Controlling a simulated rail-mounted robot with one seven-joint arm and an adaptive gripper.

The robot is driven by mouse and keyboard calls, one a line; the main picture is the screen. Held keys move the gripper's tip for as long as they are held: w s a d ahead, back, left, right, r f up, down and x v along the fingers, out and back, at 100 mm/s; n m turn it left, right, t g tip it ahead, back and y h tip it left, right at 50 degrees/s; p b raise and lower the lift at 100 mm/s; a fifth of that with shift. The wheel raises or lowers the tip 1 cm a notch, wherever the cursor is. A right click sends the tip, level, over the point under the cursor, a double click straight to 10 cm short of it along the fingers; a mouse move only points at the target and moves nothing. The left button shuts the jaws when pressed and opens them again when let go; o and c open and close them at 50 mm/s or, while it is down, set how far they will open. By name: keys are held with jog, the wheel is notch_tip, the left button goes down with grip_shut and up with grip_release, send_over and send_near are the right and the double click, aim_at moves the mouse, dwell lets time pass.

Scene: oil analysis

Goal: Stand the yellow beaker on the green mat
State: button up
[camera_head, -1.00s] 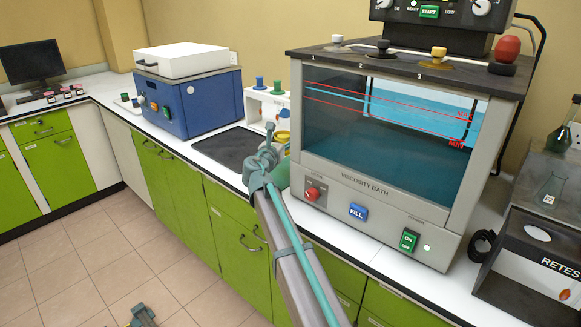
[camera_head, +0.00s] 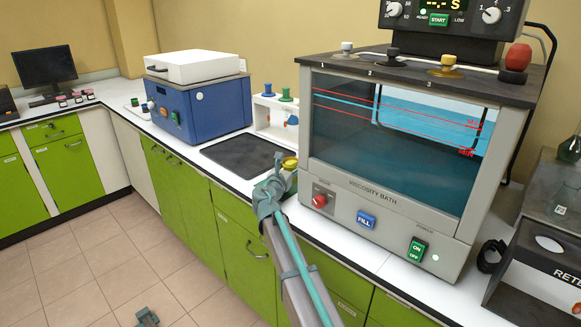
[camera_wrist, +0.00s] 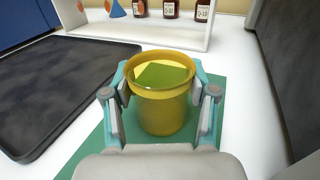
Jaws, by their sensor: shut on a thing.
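The yellow beaker (camera_wrist: 160,105) is upright and see-through, held between the two fingers of my gripper (camera_wrist: 159,82) in the wrist view. The fingers close on its sides near the rim. The green mat (camera_wrist: 90,150) lies on the white counter below and around the beaker, and green shows through the glass. I cannot tell whether the beaker's base touches the mat. In the head view the beaker (camera_head: 290,163) shows at the end of my arm, left of the viscosity bath, and my gripper and arm hide most of the mat.
A dark tray (camera_wrist: 50,90) lies left of the mat. A white rack (camera_wrist: 150,35) with bottles and flasks stands behind. The viscosity bath (camera_head: 385,140) stands close on the right. A blue machine (camera_head: 200,105) is further left.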

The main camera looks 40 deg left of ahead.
jog(key=shift+f, duration=0.15)
jog(key=o, duration=1.3)
jog(key=shift+r, duration=0.2)
jog(key=v, duration=1.2)
jog(key=shift+w, duration=0.1)
